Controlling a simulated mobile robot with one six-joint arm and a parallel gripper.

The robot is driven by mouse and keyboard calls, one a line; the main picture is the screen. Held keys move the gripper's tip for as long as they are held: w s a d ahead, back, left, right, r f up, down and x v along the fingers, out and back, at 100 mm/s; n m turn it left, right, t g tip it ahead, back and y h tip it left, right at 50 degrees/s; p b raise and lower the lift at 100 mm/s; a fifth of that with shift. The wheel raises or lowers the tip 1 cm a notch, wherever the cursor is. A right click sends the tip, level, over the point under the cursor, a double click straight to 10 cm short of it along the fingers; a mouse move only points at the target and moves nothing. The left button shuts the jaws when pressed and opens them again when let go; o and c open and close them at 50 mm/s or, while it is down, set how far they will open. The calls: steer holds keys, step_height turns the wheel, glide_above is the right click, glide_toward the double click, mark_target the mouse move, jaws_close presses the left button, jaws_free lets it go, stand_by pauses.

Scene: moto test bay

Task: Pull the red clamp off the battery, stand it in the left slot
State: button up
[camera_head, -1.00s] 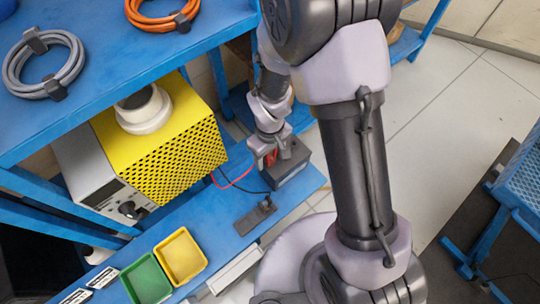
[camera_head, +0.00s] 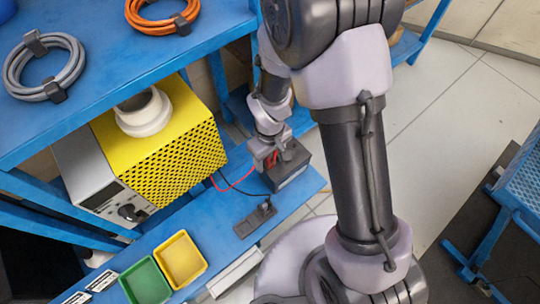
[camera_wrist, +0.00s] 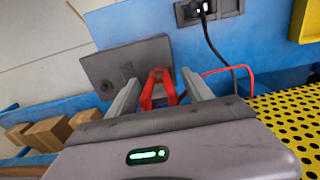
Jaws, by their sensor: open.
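The red clamp (camera_wrist: 158,90) is on the dark grey battery (camera_wrist: 112,62) in the wrist view, with a red cable running off to the right. My gripper (camera_wrist: 160,77) is open, one finger on each side of the clamp, with gaps still showing. In the head view my gripper (camera_head: 270,162) is over the left part of the battery (camera_head: 290,168) and partly hides the red clamp (camera_head: 274,158). The dark slotted holder (camera_head: 246,225) lies on the blue bench, nearer the camera. A black clamp (camera_head: 266,204) stands at its right end; its left part looks empty.
A yellow perforated charger (camera_head: 165,150) stands left of the battery. Yellow (camera_head: 181,262) and green (camera_head: 146,284) trays sit at the bench's near left. A blue shelf (camera_head: 90,90) with coiled cables overhangs at upper left. A black cable (camera_wrist: 216,50) runs from the holder.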

jaws_close()
stand_by(0.3)
steer(key=shift+r, duration=0.1)
steer(key=shift+r+p, duration=2.15)
steer(key=shift+r, duration=0.75)
steer(key=shift+r+p, duration=1.9)
steer(key=shift+r, duration=0.65)
steer(key=shift+f, duration=0.1)
